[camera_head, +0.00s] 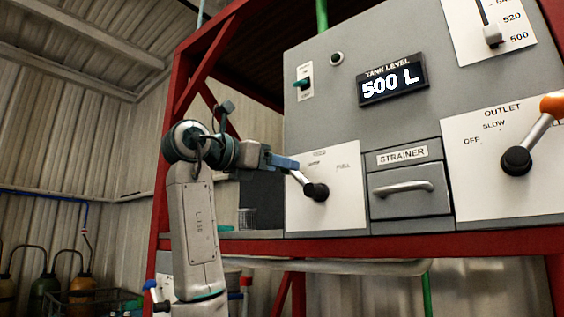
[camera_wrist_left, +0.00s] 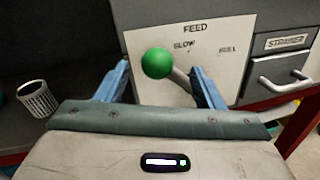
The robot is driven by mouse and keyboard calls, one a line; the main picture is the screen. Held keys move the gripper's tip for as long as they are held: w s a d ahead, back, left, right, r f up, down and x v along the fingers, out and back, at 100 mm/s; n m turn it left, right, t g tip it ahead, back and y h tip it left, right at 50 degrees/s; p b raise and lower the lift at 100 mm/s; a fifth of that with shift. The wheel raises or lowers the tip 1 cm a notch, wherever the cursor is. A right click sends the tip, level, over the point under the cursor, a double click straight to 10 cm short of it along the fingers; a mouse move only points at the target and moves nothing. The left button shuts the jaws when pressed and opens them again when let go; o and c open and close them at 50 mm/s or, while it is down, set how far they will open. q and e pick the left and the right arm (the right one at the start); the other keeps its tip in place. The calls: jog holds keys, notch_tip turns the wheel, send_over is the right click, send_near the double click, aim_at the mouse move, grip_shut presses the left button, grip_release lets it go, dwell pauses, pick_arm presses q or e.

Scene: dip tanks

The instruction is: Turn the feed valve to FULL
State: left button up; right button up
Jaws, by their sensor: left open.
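The feed valve is a lever on a white panel (camera_head: 345,190) marked FEED, with SLOW and FULL readable in the left wrist view. Its dark hub (camera_head: 316,192) sits low on the panel, and the lever slants up and left from it. The green ball (camera_wrist_left: 157,62) at its end appears left of the SLOW mark; any OFF mark is hidden. My left gripper (camera_head: 290,163) is open at the lever's end. In the left wrist view the ball shows between its blue fingers, nearer the left one; I cannot tell if they touch. My right gripper is not in view.
The strainer drawer (camera_head: 411,190) is right of the feed panel. Further right is the outlet lever with an orange ball (camera_head: 553,104). The display (camera_head: 391,82) reads 500 L. A red frame (camera_head: 450,245) runs below. A mesh basket (camera_wrist_left: 37,98) stands left of the panel.

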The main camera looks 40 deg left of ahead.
pick_arm(q)
jog(key=shift+w+d+r, duration=0.2)
jog(key=shift+w, duration=0.25)
jog(key=shift+w+f, duration=0.1)
jog(key=shift+w, duration=0.1)
jog(key=shift+c, duration=0.4)
jog(key=c, duration=1.3)
